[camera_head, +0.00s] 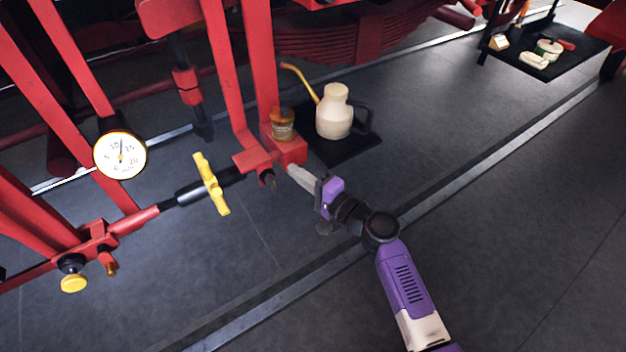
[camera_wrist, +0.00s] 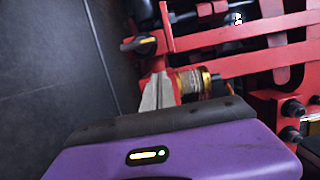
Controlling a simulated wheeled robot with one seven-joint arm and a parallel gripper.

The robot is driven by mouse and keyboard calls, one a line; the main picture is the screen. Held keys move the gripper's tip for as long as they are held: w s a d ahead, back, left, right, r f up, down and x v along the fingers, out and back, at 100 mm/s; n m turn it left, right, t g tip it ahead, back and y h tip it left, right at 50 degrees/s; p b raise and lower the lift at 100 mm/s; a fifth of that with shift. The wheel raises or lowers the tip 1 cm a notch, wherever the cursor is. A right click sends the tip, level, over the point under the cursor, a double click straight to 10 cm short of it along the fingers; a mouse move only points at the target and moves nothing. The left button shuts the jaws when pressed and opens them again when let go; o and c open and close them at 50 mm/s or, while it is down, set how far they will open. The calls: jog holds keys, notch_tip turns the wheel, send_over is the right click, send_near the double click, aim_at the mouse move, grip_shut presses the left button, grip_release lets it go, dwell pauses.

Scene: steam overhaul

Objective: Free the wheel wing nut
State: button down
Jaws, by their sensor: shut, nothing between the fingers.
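A yellow wing-shaped nut (camera_head: 210,184) sits around a black rod (camera_head: 184,195) that joins red linkage parts, left of centre in the head view. I cannot pick it out in the wrist view. My gripper (camera_head: 291,168) is to the right of the nut and well apart from it, beside the red block at the rod's right end. Its pale fingers are together with nothing between them; in the wrist view the gripper (camera_wrist: 161,78) points toward the red frame. Whether the fingertips touch the red block (camera_head: 289,150) is unclear.
A glass cup with an amber top (camera_head: 282,125) stands on the red block, close to my fingers; it also shows in the wrist view (camera_wrist: 192,82). A cream oil can (camera_head: 335,112) stands on a black mat behind. A round gauge (camera_head: 120,155) and a yellow knob (camera_head: 74,283) are left. Floor in front is clear.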

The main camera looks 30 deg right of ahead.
aim_at(272, 182)
jog(key=shift+s+a+p, duration=0.15)
jog(key=shift+a, duration=0.75)
jog(key=shift+s+a+p, duration=0.1)
jog(key=shift+a+p, duration=0.05)
jog(key=shift+a, duration=0.75)
jog(key=shift+a+r+n+g, duration=0.15)
jog(key=shift+n, duration=0.5)
jog(key=shift+a+r+n+g, duration=0.1)
jog(key=shift+n+g, duration=0.05)
jog(key=shift+n, duration=0.5)
jog(key=shift+a+n, duration=0.15)
jog(key=shift+n, duration=0.25)
jog(key=shift+a, duration=0.25)
